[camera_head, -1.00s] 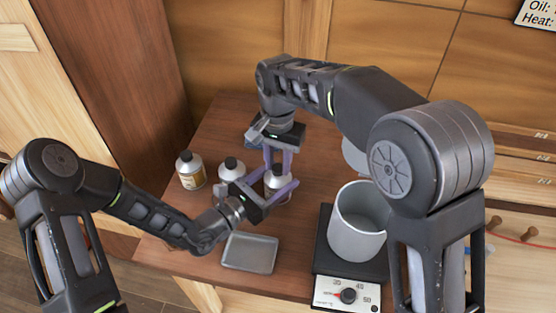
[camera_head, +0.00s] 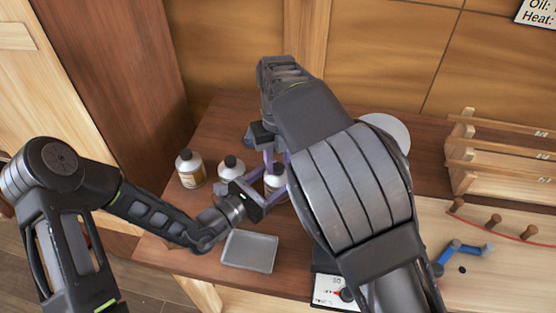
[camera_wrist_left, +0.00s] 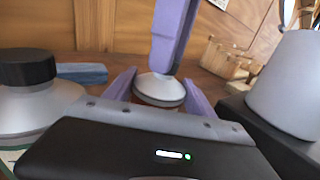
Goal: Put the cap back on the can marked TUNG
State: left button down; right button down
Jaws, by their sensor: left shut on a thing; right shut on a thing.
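A silver-topped can (camera_head: 273,181) stands on the bench at the right end of a row. My left gripper (camera_head: 272,187) is shut around it; in the left wrist view its purple fingers flank the can's sloping top (camera_wrist_left: 160,88). My right gripper (camera_head: 277,165) is shut right above this can, one purple finger reaching down to its neck in the left wrist view. The cap between its fingers is hidden, so I cannot tell whether it is seated. Two other cans, one with a yellowish label (camera_head: 190,170) and one in the middle (camera_head: 231,168), wear black caps. I cannot read TUNG.
A grey tray (camera_head: 250,251) lies in front of the cans. A grey pot (camera_wrist_left: 288,85) stands to the right, hidden by my right arm in the head view. A blue-grey block (camera_wrist_left: 82,72) lies behind the cans. A wooden rack (camera_head: 490,155) stands at the right.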

jog(key=shift+r+m, duration=0.1)
jog(key=shift+m, duration=0.6)
jog(key=c, duration=1.1)
grip_release()
jog(key=shift+r, duration=2.25)
jog(key=shift+c, duration=0.2)
